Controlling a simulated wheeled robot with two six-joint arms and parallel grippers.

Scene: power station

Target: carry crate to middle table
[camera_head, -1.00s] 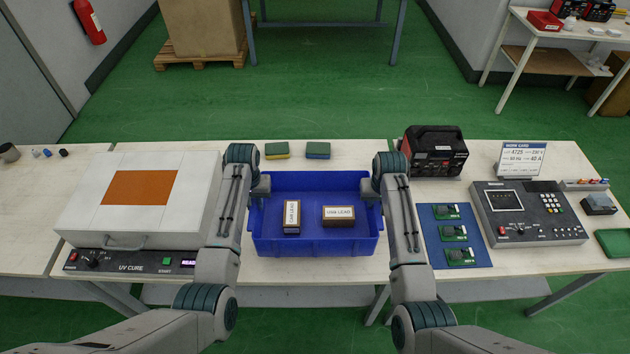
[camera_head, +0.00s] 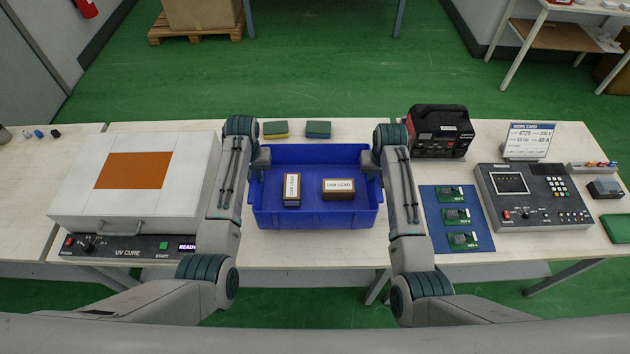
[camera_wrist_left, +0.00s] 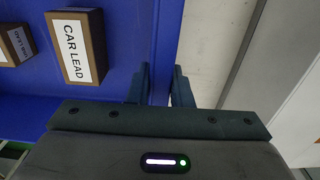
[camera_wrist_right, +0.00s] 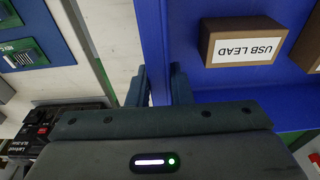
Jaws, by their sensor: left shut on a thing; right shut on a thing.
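The blue crate (camera_head: 318,219) is above or on the bench in front of me; whether its base touches the top cannot be told. Inside lie two labelled brown boxes: the car lead box (camera_head: 292,190) at left and the USB lead box (camera_head: 338,189) at right. My left gripper (camera_head: 260,160) is shut on the crate's left wall, which also shows in the left wrist view (camera_wrist_left: 162,40). My right gripper (camera_head: 371,160) is shut on its right wall, which also shows in the right wrist view (camera_wrist_right: 152,40). Which table is the middle one is unclear.
Two sponges (camera_head: 318,129) lie just behind the crate. The UV cure box (camera_head: 110,215) stands left. A blue mat with green boards (camera_head: 428,215), a black-red power unit (camera_head: 440,130) and a grey test console (camera_head: 530,200) stand right. Green floor (camera_head: 300,85) is free behind.

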